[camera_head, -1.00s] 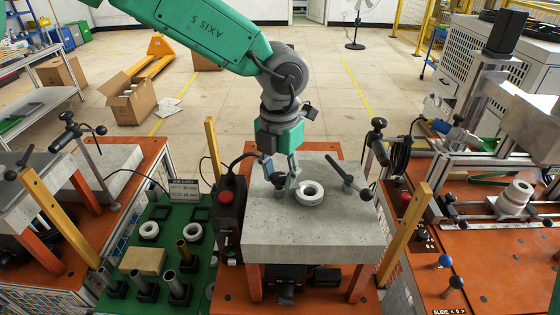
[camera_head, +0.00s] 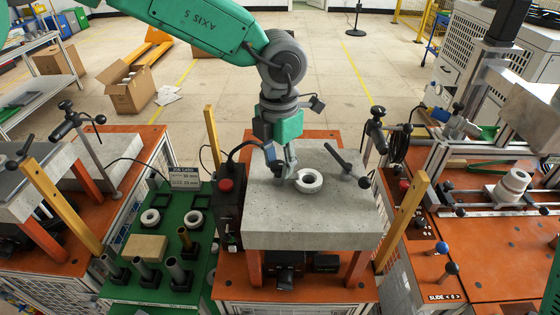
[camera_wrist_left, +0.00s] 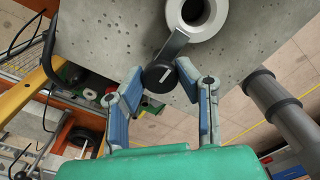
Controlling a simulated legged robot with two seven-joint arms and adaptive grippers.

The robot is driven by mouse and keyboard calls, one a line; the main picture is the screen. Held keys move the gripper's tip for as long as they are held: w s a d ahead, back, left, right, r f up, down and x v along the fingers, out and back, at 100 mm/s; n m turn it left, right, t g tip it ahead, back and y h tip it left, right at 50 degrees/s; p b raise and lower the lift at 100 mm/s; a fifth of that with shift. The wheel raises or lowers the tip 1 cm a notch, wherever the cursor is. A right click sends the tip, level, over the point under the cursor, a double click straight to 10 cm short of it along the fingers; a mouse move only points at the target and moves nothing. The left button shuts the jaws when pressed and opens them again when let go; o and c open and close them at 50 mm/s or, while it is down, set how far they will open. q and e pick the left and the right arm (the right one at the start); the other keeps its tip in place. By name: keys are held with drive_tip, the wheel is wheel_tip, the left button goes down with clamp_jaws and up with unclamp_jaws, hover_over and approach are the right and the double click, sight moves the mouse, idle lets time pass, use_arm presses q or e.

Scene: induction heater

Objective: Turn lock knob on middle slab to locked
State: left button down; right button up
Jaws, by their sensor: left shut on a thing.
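The middle slab (camera_head: 340,220) is a grey concrete block on orange legs, with a white ring (camera_head: 309,180) on top. My left gripper (camera_head: 281,170) is low over the slab, left of the ring. In the wrist view its blue-padded fingers (camera_wrist_left: 160,84) stand on either side of the knob, shut on it. The fingers mostly hide the knob in the head view. My right gripper is out of view.
A black clamp handle (camera_head: 346,164) stands on the slab right of the ring. A control box with a red button (camera_head: 226,185) is left of the slab. Yellow posts (camera_head: 405,220) flank it. A green tray (camera_head: 125,290) with rings and tubes lies at the left.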

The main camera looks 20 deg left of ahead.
sight(279, 163)
use_arm(q)
drive_tip(key=c, duration=1.2)
unclamp_jaws()
drive_tip(key=shift+r, duration=0.15)
drive_tip(key=shift+w+r, duration=0.1)
drive_tip(key=shift+r, duration=0.25)
wheel_tip(279, 163, up, 11)
drive_tip(key=shift+r, duration=0.1)
drive_tip(key=shift+a, duration=0.1)
